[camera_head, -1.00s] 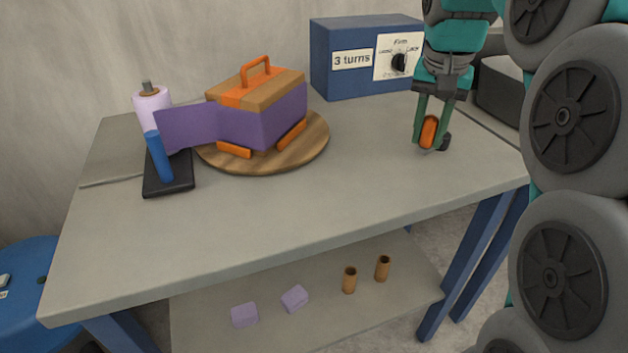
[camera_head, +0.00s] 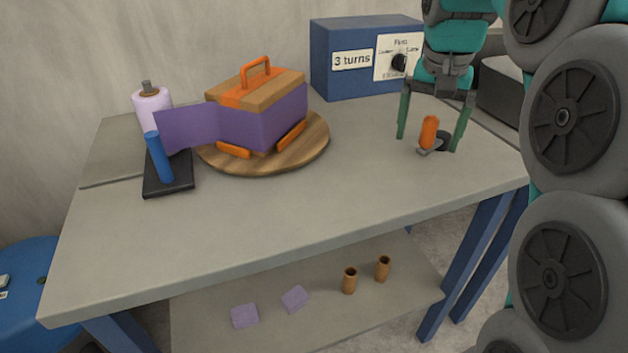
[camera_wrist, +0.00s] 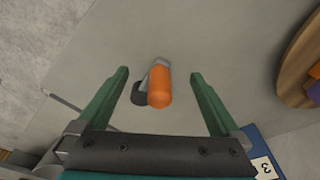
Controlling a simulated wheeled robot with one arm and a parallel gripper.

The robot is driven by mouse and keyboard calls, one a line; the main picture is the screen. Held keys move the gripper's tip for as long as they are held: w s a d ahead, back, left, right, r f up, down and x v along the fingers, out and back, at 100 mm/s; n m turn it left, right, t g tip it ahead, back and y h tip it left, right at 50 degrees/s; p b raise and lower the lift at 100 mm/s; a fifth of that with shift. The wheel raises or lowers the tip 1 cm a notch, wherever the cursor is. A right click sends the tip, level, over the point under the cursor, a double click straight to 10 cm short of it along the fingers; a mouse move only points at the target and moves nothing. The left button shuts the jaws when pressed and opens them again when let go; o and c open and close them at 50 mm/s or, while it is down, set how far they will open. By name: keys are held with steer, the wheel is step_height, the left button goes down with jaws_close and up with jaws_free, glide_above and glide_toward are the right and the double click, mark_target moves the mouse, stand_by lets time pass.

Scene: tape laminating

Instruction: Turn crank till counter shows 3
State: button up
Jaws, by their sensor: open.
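The crank has an upright orange handle (camera_head: 428,132) on a grey arm (camera_head: 430,151) with a dark hub (camera_head: 443,141), at the right end of the table. My gripper (camera_head: 431,142) is open around the handle, with one green finger on each side and a gap to both. In the wrist view, the orange handle (camera_wrist: 160,87) stands between the spread fingers (camera_wrist: 160,75), touching neither. No counter reading is legible.
A purple-wrapped box (camera_head: 262,115) with an orange handle sits on a round wooden turntable (camera_head: 312,150). A purple sheet runs left past a blue post (camera_head: 158,157) on a black base, near a lilac roll (camera_head: 152,105). The table's front (camera_head: 280,215) is clear.

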steer(key=shift+r+p, duration=2.8)
steer(key=shift+r, duration=2.25)
steer(key=shift+s+f, duration=0.1)
